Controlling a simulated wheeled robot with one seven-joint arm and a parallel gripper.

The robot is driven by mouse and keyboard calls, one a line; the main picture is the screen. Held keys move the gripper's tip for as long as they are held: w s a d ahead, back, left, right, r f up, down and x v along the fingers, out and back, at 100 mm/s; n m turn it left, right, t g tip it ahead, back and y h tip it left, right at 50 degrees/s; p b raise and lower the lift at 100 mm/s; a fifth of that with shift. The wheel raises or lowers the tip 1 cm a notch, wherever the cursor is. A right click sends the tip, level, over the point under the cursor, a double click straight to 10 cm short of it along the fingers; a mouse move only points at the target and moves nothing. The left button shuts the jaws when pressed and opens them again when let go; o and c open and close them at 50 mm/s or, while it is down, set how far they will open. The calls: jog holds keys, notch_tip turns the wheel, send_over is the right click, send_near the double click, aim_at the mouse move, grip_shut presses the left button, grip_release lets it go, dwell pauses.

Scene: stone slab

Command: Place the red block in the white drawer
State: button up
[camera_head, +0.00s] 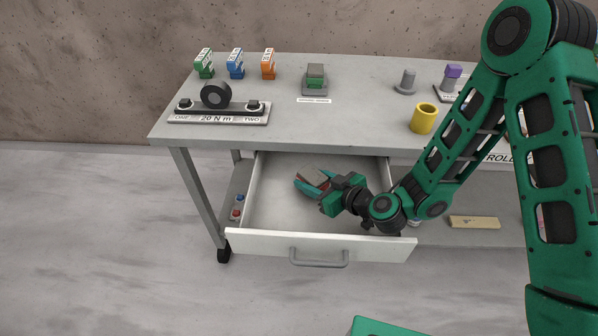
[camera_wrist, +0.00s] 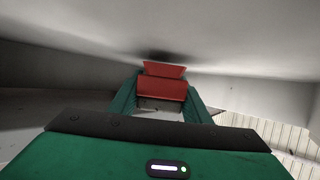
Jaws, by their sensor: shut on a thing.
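The white drawer (camera_head: 270,241) is pulled open under the grey table, with a grey handle on its front. My gripper (camera_head: 312,180) is over the open drawer, reaching in from the right. In the wrist view my gripper (camera_wrist: 160,100) is shut on the red block (camera_wrist: 162,90), which sits between its two green fingers. In the head view only a little of the red block shows between the fingers. I cannot tell whether the block touches the drawer floor.
The grey table top (camera_head: 340,125) bears a yellow cup (camera_head: 423,118), a black roll on a stand (camera_head: 215,95) and several coloured boxes at the back left. A lower shelf holds a pale wooden piece (camera_head: 474,222). The drawer's left part is clear.

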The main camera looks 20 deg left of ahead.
jog(key=w+a, duration=0.1)
jog(key=a, duration=0.2)
jog(key=w+a, duration=0.1)
jog(key=shift+w+a+r, duration=0.1)
jog(key=shift+w+a, duration=0.1)
jog(key=shift+w, duration=0.1)
jog(key=shift+w+a+f, duration=0.1)
jog(key=shift+w+f, duration=0.05)
jog(key=shift+f, duration=0.5)
jog(key=o, duration=1.2)
jog(key=shift+f, duration=0.1)
jog(key=shift+o, duration=0.2)
jog(key=v, duration=0.7)
jog(key=shift+d+r, duration=0.2)
jog(key=shift+d, duration=0.05)
